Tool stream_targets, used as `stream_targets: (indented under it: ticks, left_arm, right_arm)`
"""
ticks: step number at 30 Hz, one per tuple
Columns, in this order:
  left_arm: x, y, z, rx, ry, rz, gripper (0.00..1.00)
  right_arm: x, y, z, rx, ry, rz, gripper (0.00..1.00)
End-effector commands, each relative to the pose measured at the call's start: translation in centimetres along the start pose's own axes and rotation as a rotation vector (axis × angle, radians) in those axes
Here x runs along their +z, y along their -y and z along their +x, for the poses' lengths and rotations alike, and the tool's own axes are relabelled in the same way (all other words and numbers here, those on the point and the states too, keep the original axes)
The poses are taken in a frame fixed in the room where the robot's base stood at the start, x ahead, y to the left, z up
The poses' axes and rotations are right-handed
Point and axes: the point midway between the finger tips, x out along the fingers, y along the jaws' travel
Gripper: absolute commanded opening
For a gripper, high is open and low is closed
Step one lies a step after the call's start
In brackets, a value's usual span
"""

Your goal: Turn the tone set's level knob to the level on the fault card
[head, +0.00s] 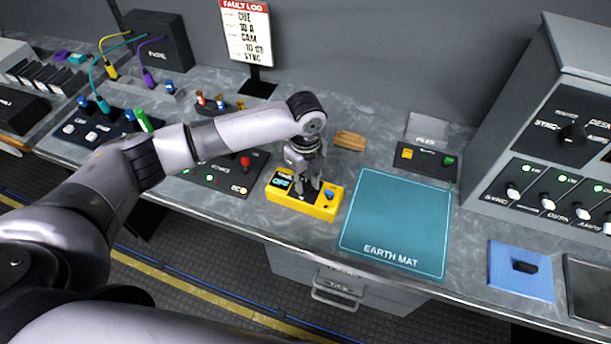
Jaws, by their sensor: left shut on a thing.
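The tone set (305,209) is a yellow box on the grey counter, with a small lit display (282,182) at its left end and a blue knob or button (329,194) at its right end. My left gripper (306,193) points down over the middle of the tone set and is shut on what seems to be its level knob, which the fingers hide. The display reading is too small to make out. The fault card (247,32) stands upright behind, headed FAULT LOG; one line looks like -10 dB. My right gripper is not in view.
A teal earth mat (395,222) lies right of the tone set. A dark panel (222,174) with a red button is at its left. A brown block (350,141) and a panel with yellow and green buttons (425,158) are behind. A grey rack (560,130) stands right.

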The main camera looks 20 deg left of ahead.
Motion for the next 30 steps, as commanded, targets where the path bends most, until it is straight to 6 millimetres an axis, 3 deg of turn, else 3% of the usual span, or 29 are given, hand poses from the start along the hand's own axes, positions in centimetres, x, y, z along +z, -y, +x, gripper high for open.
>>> stream_targets:
  ticks: [9, 30]
  left_arm:
    - [-0.03, 0.06, -0.09, -0.002, 0.0, 0.155, 0.0]
    - [-0.01, 0.06, -0.06, -0.002, 0.0, 0.153, 0.0]
  right_arm:
    - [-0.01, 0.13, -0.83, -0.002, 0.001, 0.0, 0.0]
    - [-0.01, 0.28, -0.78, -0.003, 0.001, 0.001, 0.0]
